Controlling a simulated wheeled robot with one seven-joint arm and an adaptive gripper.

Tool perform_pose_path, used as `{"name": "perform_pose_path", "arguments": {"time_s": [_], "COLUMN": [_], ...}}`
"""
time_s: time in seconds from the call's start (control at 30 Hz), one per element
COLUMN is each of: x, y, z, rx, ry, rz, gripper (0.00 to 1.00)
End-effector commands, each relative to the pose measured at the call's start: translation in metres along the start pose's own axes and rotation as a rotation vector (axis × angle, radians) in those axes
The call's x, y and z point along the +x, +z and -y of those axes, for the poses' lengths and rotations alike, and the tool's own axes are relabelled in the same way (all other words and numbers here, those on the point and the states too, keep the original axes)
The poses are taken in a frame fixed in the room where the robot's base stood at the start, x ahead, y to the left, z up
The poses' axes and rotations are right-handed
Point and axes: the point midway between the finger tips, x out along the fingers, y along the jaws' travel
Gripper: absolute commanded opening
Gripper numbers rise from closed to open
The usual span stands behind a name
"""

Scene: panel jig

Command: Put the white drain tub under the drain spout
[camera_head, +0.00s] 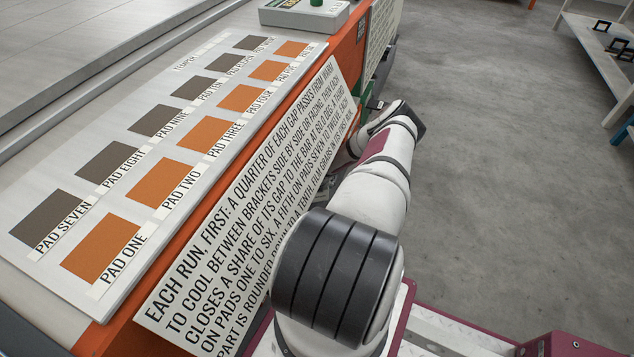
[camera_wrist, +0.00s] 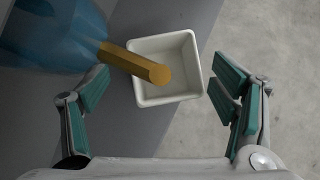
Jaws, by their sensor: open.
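In the wrist view the white drain tub (camera_wrist: 184,82), square and open-topped, is near the middle. A yellow-brown drain spout (camera_wrist: 135,64) comes from the left and its end overlaps the tub's opening. The gap in height between them cannot be told. My gripper (camera_wrist: 162,86) is open. One finger shows left of the tub and one right, with visible space on both sides and nothing held. In the head view the tub and spout are not seen, and my gripper is hidden beyond my arm.
A blue rounded vessel (camera_wrist: 55,35) adjoins the spout. A dark grey surface (camera_wrist: 120,125) ends near the tub, with concrete floor beyond. In the head view a pad panel (camera_head: 150,150) and lettered board (camera_head: 265,200) stand left; shelving (camera_head: 600,60) stands far right.

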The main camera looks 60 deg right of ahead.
Motion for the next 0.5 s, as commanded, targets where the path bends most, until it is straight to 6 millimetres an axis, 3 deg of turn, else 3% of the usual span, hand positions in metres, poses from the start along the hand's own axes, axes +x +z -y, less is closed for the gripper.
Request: {"name": "perform_pose_path", "arguments": {"time_s": [0.03, 0.2, 0.5], "x": [-0.011, -0.026, -0.028], "y": [0.001, 0.001, 0.001], "z": [0.0, -0.001, 0.0], "rx": [0.001, -0.001, 0.0], "ry": [0.002, 0.002, 0.0], "rz": [-0.001, 0.0, 0.002], "gripper": [0.79, 0.79, 0.79]}}
